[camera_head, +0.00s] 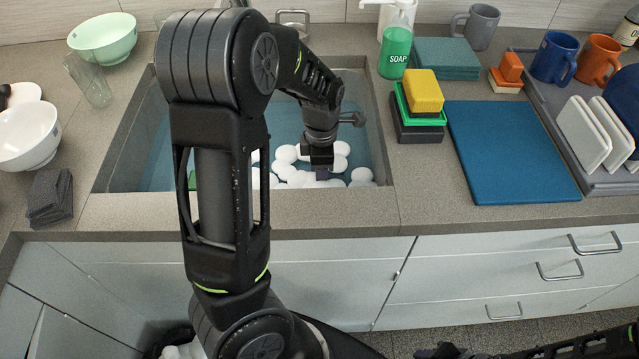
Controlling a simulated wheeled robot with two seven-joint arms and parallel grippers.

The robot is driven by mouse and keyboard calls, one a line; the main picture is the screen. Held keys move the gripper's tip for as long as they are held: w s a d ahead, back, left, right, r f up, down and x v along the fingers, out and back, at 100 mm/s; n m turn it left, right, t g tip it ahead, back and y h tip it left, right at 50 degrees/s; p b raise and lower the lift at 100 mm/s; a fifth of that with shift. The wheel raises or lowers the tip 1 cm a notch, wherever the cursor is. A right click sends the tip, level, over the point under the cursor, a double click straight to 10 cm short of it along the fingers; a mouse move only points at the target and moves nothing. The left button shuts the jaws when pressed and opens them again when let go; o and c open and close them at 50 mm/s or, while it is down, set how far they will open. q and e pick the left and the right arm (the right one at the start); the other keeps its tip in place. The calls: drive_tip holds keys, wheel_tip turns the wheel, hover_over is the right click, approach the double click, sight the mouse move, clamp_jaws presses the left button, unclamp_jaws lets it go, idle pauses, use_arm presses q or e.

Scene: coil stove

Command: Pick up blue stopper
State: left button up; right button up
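I cannot make out a blue stopper; the sink (377,150) holds blue water with white foam balls (292,172) that cover part of it. My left arm reaches over the counter into the sink, and its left gripper (321,172) points down among the foam balls. Its fingertips are small and partly hidden, so I cannot tell whether they are open or hold anything. My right gripper (440,351) is low at the bottom edge, in front of the drawers, away from the sink. Its finger state is unclear.
A soap bottle (396,45), a yellow sponge (423,91) and a blue board (510,150) stand right of the sink. A drying rack (600,183) holds mugs and plates further right. A green bowl (103,38), a glass (90,80) and a white bowl (28,135) are on the left.

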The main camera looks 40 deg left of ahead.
idle(0.3)
use_arm(q)
clamp_jaws()
idle(0.3)
